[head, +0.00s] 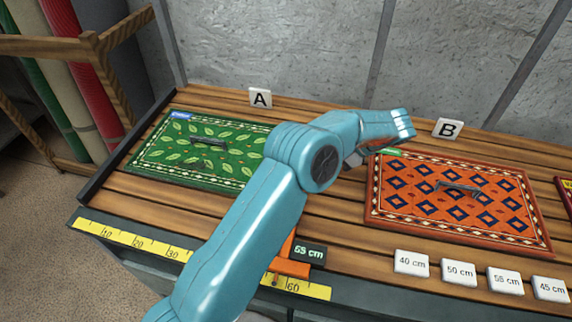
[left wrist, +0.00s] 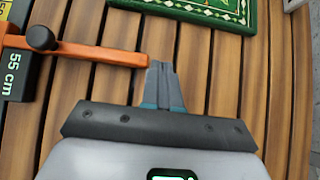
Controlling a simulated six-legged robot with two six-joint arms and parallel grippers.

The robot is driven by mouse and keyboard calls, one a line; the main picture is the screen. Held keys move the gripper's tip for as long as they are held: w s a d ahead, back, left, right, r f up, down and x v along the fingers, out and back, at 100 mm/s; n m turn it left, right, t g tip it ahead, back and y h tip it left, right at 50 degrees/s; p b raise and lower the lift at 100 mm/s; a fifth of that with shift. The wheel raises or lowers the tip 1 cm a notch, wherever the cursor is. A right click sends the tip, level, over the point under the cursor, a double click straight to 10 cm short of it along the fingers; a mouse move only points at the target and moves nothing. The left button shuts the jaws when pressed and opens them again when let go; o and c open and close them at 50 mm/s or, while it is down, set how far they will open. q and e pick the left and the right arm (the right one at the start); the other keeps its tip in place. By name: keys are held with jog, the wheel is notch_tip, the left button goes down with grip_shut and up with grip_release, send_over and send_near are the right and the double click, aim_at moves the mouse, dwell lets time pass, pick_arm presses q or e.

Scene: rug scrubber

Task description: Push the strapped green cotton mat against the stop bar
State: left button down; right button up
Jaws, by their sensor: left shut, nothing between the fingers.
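The green mat (head: 235,157) with a leaf pattern, pale border and dark strap (head: 208,142) lies flat at the left of the slatted table, under card A. A dark bar (head: 118,160), seemingly the stop bar, runs along the table's left edge; a narrow strip of wood shows between it and the mat's near left corner. My left gripper (left wrist: 164,86) is shut and empty, low over the slats; my own arm hides it in the head view. The mat's edge (left wrist: 208,22) shows ahead of the fingertips in the left wrist view, apart from them. My right gripper is not in view.
An orange slider (left wrist: 95,52) labelled 55 cm sits on the yellow ruler (head: 135,241); its tip is close beside my fingers, contact unclear. An orange-red mat (head: 395,212) lies under card B. White length tiles (head: 411,263) line the front. A grey wall stands behind.

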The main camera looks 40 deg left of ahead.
pick_arm(q)
jog(key=x, duration=0.3)
jog(key=p+x, duration=0.1)
jog(key=x, duration=0.2)
jog(key=s+p+x, duration=0.1)
jog(key=x, duration=0.2)
jog(key=shift+r, duration=0.3)
jog(key=a, duration=0.1)
jog(key=s+a+p, duration=0.1)
jog(key=a, duration=0.1)
jog(key=shift+s+a+f, duration=0.1)
jog(key=shift+s+f, duration=0.1)
jog(key=shift+f, duration=0.15)
jog(key=shift+s+a, duration=0.1)
jog(key=shift+a, duration=0.15)
jog(key=shift+s+p, duration=0.25)
jog(key=shift+p, duration=0.05)
jog(key=shift+w+a+f, duration=0.15)
jog(key=shift+a, duration=0.2)
jog(key=s+a+b, duration=0.2)
jog(key=a, duration=0.1)
jog(key=shift+s, duration=0.15)
jog(key=shift+a, duration=0.1)
jog(key=b+v, duration=0.2)
jog(key=v, duration=1.5)
